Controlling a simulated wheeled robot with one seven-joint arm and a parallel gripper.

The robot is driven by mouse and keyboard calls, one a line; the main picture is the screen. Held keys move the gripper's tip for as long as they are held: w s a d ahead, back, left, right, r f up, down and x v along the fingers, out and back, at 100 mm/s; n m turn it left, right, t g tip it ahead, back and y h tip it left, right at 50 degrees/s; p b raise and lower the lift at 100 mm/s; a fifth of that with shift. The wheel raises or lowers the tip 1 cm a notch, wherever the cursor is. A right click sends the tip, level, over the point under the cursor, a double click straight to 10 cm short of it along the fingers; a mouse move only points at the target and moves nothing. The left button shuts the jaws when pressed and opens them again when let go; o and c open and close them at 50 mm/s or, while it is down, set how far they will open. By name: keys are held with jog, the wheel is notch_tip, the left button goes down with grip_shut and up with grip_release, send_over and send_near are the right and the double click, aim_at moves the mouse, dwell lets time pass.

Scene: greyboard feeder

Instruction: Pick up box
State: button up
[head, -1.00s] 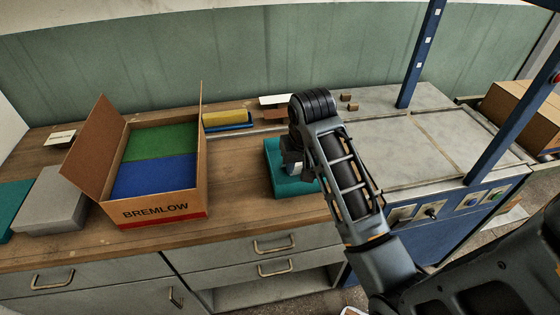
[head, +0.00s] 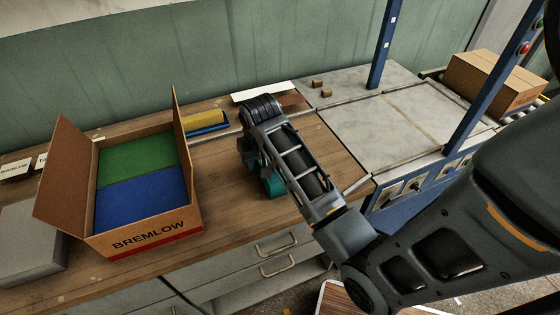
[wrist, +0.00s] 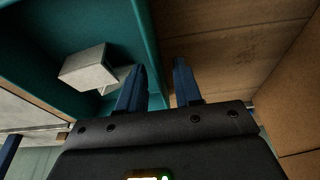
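A teal open-topped box (head: 272,186) stands on the wooden bench, mostly hidden behind my arm in the head view. In the wrist view, the teal box (wrist: 146,28) fills the upper left, with a pale grey block (wrist: 88,68) inside it. My gripper (wrist: 159,64) has its two blue fingers apart, one over the inside of the box and one outside it, with the box wall between them. I see a gap beside the wall. In the head view my gripper (head: 258,165) is low at the box and its fingertips are hidden.
An open BREMLOW carton (head: 150,235) with green and blue contents stands on the left. A yellow and blue item (head: 205,122) lies behind. A grey box (head: 28,245) is at far left. A grey slab worktop (head: 380,125) and blue posts (head: 383,45) stand on the right.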

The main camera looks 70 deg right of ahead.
jog(key=shift+x, duration=0.85)
grip_shut()
